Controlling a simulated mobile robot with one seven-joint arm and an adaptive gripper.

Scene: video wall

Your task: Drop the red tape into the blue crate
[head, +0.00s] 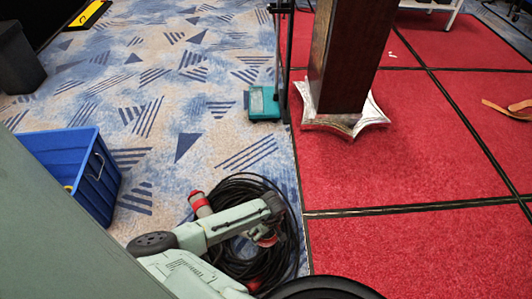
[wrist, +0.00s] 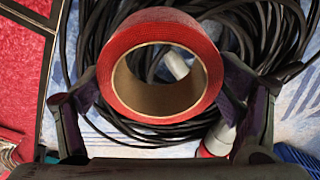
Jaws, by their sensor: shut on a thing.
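My gripper (wrist: 160,84) is shut on the red tape (wrist: 130,34), a thick roll with a brown cardboard core. A finger presses each side, and the hole faces the wrist camera. In the head view a small red patch of the tape (head: 266,241) shows below my arm, above the coiled cable; the fingers are hard to make out there. The blue crate (head: 102,190) stands on the carpet at the left of the head view, left of my gripper. My own body hides part of it. Something yellow shows inside.
A coiled black cable (head: 291,240) with a red-and-white connector (head: 200,205) lies beneath my arm. A dark pillar (head: 345,55) stands on red flooring, beside a teal stand base (head: 263,103). A dark bin (head: 18,60) is far left. Patterned carpet between is clear.

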